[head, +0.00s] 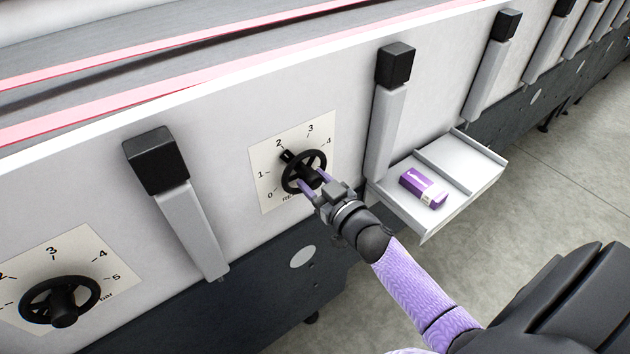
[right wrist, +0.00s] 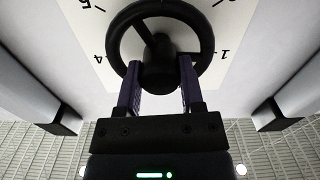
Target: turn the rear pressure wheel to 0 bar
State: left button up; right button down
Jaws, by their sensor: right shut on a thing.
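The rear pressure wheel (head: 318,157) is a black spoked handwheel on a pale dial plate (head: 265,160) marked 0 to 4 and beyond, with a label starting "RE". Its black pointer (head: 287,155) points up-left, close to the 2 mark. My right gripper (head: 314,180) is shut on the wheel's hub, with one purple finger on each side. In the right wrist view the wheel (right wrist: 114,40) shows behind the fingers (right wrist: 158,78), which grip the dark hub (right wrist: 158,65). My left gripper is not in view.
A second handwheel (head: 62,300) with a bar dial is at lower left. Black-capped levers (head: 190,220) (head: 385,130) stand on both sides of the rear wheel. A grey tray (head: 465,165) holding a purple-and-white box (head: 423,187) juts out at right. Open floor lies beyond.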

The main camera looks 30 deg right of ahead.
jog(key=n, duration=0.9)
jog(key=shift+n, duration=0.3)
jog(key=n+b, duration=0.1)
jog(key=n, duration=0.3)
jog(key=shift+n, duration=0.3)
jog(key=shift+n+b, duration=0.5)
jog(key=shift+n, duration=1.7)
jog(key=shift+c, duration=1)
grip_release()
